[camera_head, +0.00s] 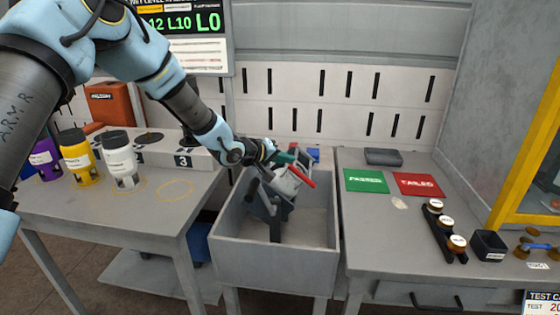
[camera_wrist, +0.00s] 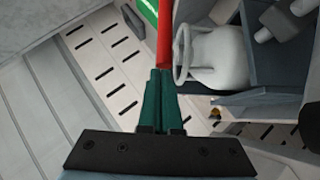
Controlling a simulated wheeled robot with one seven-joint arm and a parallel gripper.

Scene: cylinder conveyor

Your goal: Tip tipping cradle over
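The tipping cradle (camera_head: 262,203) is a dark grey frame standing in a grey open-topped bin. A pale container (camera_head: 287,182) sits tilted in it. In the wrist view this shows as a white, rounded vessel with a ring handle (camera_wrist: 215,57), beside the dark cradle frame (camera_wrist: 262,102). A red bar (camera_head: 302,174) sticks out at the cradle; it also shows in the wrist view (camera_wrist: 164,35). My gripper (camera_head: 285,158) reaches over the bin from the left. Its green fingers (camera_wrist: 160,75) are close together, with the red bar at their tips. The exact contact is partly hidden.
The grey bin (camera_head: 270,250) stands between two tables. White, yellow and purple jars (camera_head: 122,160) stand on the left table (camera_head: 130,215). The right table holds green (camera_head: 366,181) and red (camera_head: 418,185) mats, a rack (camera_head: 440,230) of brown-capped pieces and a black box (camera_head: 489,246).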

